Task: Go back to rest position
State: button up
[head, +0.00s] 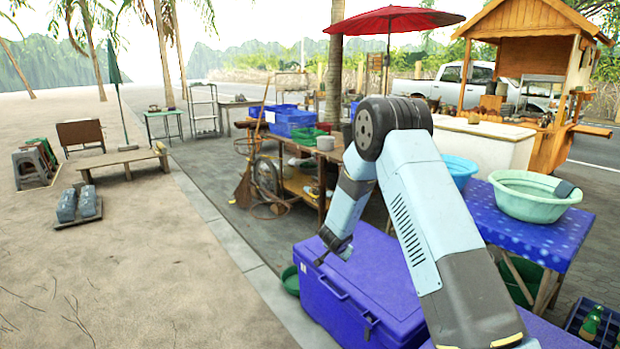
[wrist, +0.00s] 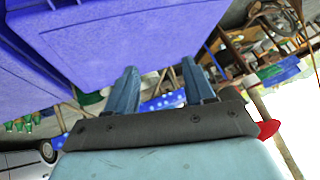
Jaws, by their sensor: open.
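My gripper (wrist: 160,78) shows in the wrist view with two blue-grey fingers apart and nothing visible between them. In the head view my arm reaches up and then bends down, and my gripper (head: 335,252) hangs at its lower end, in front of or just above the blue cooler box (head: 365,285). I cannot tell if it touches the cooler. In the wrist view, which looks upside down, the large blue cooler (wrist: 135,45) fills the area beyond the fingers. No clay mortar can be made out.
A table with a blue cloth (head: 590,222) stands at the right, holding a pale green basin (head: 530,195) and a blue basin (head: 459,166). A cluttered wooden cart (head: 300,185) stands behind the cooler. A red umbrella (head: 395,20) is overhead. Open sand lies left.

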jog(key=s+r+n+y, duration=0.1)
jog(key=s+r, duration=0.1)
jog(key=r, duration=0.7)
jog(key=s+r+n+y, duration=0.1)
jog(key=s+r+y, duration=0.15)
jog(key=r, duration=0.75)
jog(key=s+d+r+n, duration=0.2)
jog(key=s+r+n, duration=0.1)
jog(key=s+r, duration=0.85)
jog(key=s+d+r+n, duration=0.1)
jog(key=s+d+r, duration=0.1)
jog(key=s, duration=0.9)
jog(key=s+d+r+n+g+h, duration=0.1)
jog(key=s+d+r, duration=0.2)
jog(key=s, duration=0.9)
jog(key=s+d+r+n+g, duration=0.1)
jog(key=s+d+r, duration=0.2)
jog(key=s, duration=0.9)
jog(key=d, duration=0.2)
jog(key=shift+s+d+r+h, duration=0.15)
jog(key=shift+s+d+h, duration=0.1)
jog(key=shift+d+h, duration=0.1)
jog(key=shift+c, duration=0.5)
